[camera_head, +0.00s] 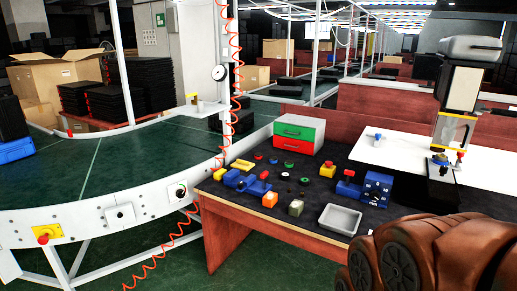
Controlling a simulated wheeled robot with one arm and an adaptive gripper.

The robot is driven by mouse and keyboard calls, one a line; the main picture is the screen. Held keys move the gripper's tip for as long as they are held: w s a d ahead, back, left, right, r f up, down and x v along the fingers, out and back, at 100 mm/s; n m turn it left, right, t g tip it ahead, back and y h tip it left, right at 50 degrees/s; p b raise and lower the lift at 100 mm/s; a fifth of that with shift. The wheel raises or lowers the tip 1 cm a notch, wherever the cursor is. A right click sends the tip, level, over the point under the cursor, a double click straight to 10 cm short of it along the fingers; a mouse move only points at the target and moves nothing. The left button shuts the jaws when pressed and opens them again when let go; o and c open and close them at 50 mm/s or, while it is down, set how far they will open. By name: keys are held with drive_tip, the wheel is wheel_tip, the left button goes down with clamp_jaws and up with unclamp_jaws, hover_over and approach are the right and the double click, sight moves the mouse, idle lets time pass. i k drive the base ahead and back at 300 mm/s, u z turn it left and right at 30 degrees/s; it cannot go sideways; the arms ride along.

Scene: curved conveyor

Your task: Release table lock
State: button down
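No part in view can be made out for certain as the table lock. The dark-topped workbench (262,206) with wooden sides stands in the middle. On its top lie a blue control box with a dial (376,188), a blue-and-red part (347,185) and another blue part (240,181). The curved conveyor (90,215) at left carries a yellow-and-red emergency button (46,233) and two switch plates, one at its middle (120,214) and one near the bench (178,193).
A red-and-green drawer box (299,133) stands at the bench's back, and a grey tray (340,219) at its front. A tall white-and-grey device (461,95) stands at right by a white tabletop (400,150). A coiled red cable hangs beside the conveyor. Green floor in front is clear.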

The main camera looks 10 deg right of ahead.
sight(348, 172)
drive_tip(key=z, duration=0.2)
drive_tip(key=i, duration=2.25)
drive_tip(key=z, duration=0.3)
